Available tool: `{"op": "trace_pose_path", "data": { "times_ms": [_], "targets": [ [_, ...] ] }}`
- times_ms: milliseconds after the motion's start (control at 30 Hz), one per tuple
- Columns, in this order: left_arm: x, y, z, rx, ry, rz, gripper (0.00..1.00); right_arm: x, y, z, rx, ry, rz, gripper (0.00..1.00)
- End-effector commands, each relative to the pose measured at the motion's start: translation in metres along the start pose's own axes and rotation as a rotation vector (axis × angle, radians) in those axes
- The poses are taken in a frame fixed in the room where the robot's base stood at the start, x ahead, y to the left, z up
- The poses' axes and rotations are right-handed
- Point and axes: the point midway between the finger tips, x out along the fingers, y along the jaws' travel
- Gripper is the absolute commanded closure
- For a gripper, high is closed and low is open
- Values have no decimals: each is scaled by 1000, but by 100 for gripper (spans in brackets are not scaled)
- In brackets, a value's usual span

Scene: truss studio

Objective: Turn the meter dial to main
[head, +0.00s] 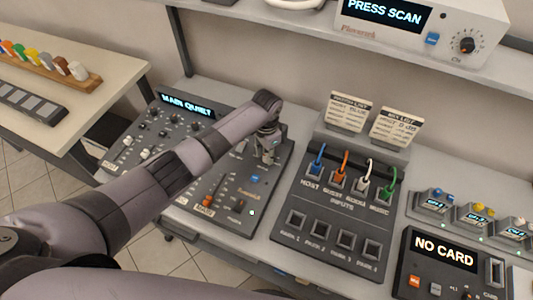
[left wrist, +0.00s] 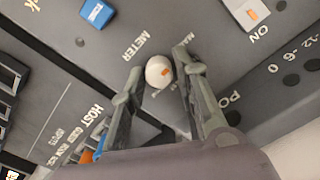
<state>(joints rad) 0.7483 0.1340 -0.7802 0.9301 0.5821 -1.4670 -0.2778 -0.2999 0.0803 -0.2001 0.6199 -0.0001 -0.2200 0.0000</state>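In the head view my left gripper (head: 266,150) points down over the upper right of the mixer panel (head: 236,218) and hides the dial. My right gripper is not in view.
A display (head: 187,105) reads MAIN QUIET. Right of the mixer stands a patch panel (head: 312,203) with several coloured cables and two cards behind it. A box (head: 450,270) reads NO CARD. A shelf overhead carries a PRESS SCAN unit (head: 465,22).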

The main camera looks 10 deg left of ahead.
Motion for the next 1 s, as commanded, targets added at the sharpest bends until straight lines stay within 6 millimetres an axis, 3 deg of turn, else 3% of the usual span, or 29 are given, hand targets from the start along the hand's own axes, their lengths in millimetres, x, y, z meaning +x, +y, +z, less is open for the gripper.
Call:
{"op": "trace_pose_path", "data": {
  "times_ms": [200, 567, 1000],
  "targets": [
    [0, 0, 0, 1, -1, 1, 57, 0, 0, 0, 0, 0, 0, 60],
    [-6, 0, 0, 1, 0, 2, 57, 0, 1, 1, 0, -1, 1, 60],
    [-92, 0, 0, 1, 2, -1, 57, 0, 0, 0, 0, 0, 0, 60]
  ]
}}
